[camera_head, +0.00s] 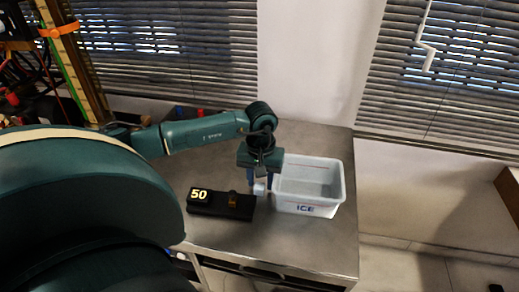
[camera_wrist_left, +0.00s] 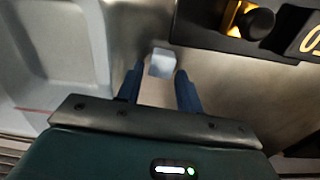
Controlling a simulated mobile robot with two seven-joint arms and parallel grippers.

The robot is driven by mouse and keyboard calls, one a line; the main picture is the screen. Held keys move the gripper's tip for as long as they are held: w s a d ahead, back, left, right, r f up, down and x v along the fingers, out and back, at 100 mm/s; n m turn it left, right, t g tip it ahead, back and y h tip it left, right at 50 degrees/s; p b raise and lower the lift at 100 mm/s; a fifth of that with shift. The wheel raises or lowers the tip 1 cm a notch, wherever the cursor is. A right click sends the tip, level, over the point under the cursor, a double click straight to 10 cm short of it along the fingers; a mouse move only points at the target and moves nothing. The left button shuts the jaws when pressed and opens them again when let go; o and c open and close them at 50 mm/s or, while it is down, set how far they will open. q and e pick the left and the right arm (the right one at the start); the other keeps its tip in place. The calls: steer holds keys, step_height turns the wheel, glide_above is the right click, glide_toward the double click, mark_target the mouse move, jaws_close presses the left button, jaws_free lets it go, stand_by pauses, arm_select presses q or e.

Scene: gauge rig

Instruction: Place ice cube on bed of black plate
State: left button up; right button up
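A small pale ice cube (camera_head: 259,189) is between the fingertips of my left gripper (camera_head: 260,184). The cube is over the strip of metal table between the ice bin and the black gauge unit. The black unit (camera_head: 222,206), with a lit "50" display, is just left of the gripper; its dark knob-like part (camera_wrist_left: 257,22) with an orange glow shows in the left wrist view. My right gripper is not in view.
A white bin marked ICE (camera_head: 308,208) stands right beside the gripper; its wall (camera_wrist_left: 88,40) shows in the left wrist view. The metal table (camera_head: 310,245) is clear in front. Small red and blue items (camera_head: 190,112) are at the back edge.

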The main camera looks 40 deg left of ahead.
arm_select(q)
jaws_close()
steer(key=shift+r, duration=0.15)
